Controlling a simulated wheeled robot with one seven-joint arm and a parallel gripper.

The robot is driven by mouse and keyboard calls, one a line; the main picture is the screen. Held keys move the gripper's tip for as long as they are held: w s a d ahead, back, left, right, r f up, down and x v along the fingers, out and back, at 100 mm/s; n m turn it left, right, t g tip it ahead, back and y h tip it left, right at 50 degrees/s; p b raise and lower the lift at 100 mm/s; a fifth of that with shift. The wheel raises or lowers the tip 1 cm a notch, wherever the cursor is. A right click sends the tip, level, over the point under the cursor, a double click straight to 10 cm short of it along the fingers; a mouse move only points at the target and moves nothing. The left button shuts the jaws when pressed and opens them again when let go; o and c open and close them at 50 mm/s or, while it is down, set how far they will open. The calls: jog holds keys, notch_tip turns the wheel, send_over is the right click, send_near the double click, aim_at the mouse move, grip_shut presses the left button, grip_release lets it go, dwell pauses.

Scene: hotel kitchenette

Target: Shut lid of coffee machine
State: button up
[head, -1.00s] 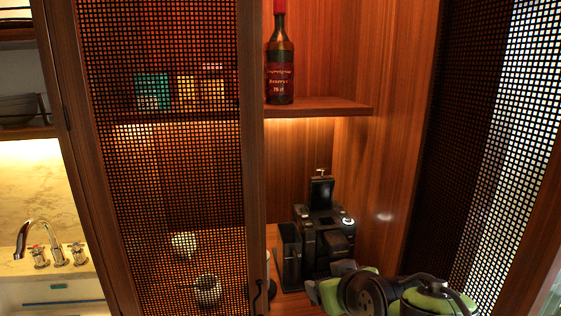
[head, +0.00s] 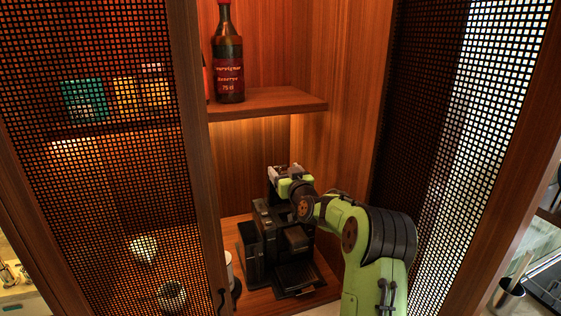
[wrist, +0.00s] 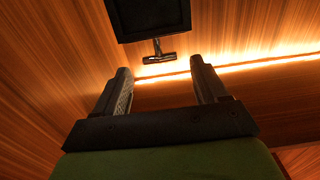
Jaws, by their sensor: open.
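The black coffee machine (head: 268,222) stands on the cabinet's lower shelf in the head view. My gripper (head: 284,170) is above and behind its top, where it hides most of the lid. In the wrist view a dark panel, apparently the raised lid (wrist: 148,18), is at the top edge, with a small T-shaped metal handle (wrist: 158,53) sticking out. My gripper also shows there (wrist: 162,74), open and empty. The handle lies beyond the fingertips, in line with the gap between them. I see no contact.
A mesh door (head: 90,190) is at the left and another (head: 450,140) at the right. A bottle (head: 228,65) stands on the upper shelf (head: 280,102). A white cup (head: 229,268) is left of the machine. Wood walls enclose the machine closely.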

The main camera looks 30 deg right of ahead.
aim_at(280, 166)
jog(key=x, duration=0.3)
jog(key=shift+w+p, duration=0.2)
jog(key=shift+p, duration=0.15)
jog(key=shift+s, duration=0.1)
jog(key=shift+c, duration=1)
grip_shut()
